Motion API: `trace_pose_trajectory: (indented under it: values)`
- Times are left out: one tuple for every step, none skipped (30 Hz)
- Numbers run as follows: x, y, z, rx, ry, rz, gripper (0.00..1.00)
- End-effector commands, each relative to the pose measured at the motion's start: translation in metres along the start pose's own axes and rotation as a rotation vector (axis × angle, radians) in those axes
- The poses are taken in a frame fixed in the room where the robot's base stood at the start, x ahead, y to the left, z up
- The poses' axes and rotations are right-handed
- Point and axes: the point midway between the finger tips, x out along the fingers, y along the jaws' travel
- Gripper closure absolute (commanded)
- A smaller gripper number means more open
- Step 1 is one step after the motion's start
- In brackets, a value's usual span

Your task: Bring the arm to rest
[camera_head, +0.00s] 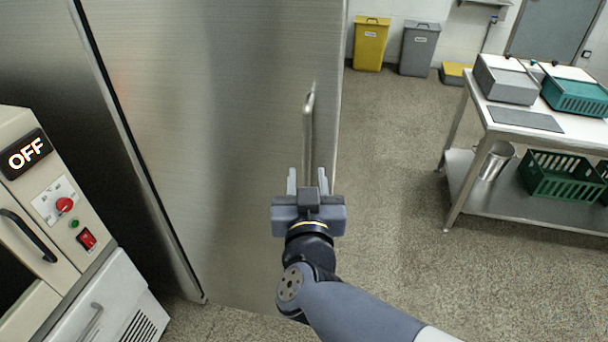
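My gripper (308,182) is in the middle of the head view, at the end of my arm, which comes in from the lower right. Its two light grey fingers point away from the camera and stand apart, with no object seen between them. A vertical metal handle (308,125) on a large steel door (210,120) shows just beyond the fingertips. I cannot tell whether the fingers touch the handle or the door.
A cream machine (75,225) with an "OFF" display stands at the left. A steel table (545,135) with containers and green crates (560,178) stands at the right. Yellow (370,45) and grey (418,48) bins are at the back. Open floor (400,160) lies between door and table.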

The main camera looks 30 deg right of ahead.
Motion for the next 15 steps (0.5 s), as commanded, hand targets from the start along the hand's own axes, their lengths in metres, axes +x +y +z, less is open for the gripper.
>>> trace_pose_trajectory:
  values:
    - [-0.0028, -0.0005, -0.0016, 0.0, 0.002, -0.003, 0.65]
    - [-0.004, -0.0004, -0.0013, 0.0, 0.001, -0.003, 0.65]
    - [-0.0053, 0.0, -0.0007, 0.0, -0.001, -0.002, 0.65]
    - [-0.0061, 0.0002, -0.0004, -0.001, -0.001, -0.001, 0.65]
    - [-0.0067, 0.0003, -0.0002, -0.001, -0.001, -0.001, 0.65]
    - [-0.0074, 0.0005, 0.0001, -0.002, -0.001, 0.0, 0.65]
    - [-0.0077, 0.0006, 0.0002, -0.002, -0.001, 0.0, 0.65]
    - [-0.0079, 0.0007, 0.0004, -0.002, -0.001, 0.0, 0.65]
    - [-0.008, 0.0008, 0.0005, -0.002, -0.002, 0.001, 0.65]
    - [-0.0081, 0.0008, 0.0006, -0.002, -0.002, 0.001, 0.65]
    - [-0.008, 0.0009, 0.0007, -0.002, -0.002, 0.001, 0.65]
    - [-0.008, 0.0009, 0.0007, -0.002, -0.002, 0.001, 0.65]
    - [-0.008, 0.0008, 0.0007, -0.002, -0.001, 0.001, 0.65]
    - [-0.0079, 0.0008, 0.0006, -0.002, -0.001, 0.001, 0.65]
    - [-0.0079, 0.0008, 0.0006, -0.002, -0.001, 0.001, 0.65]
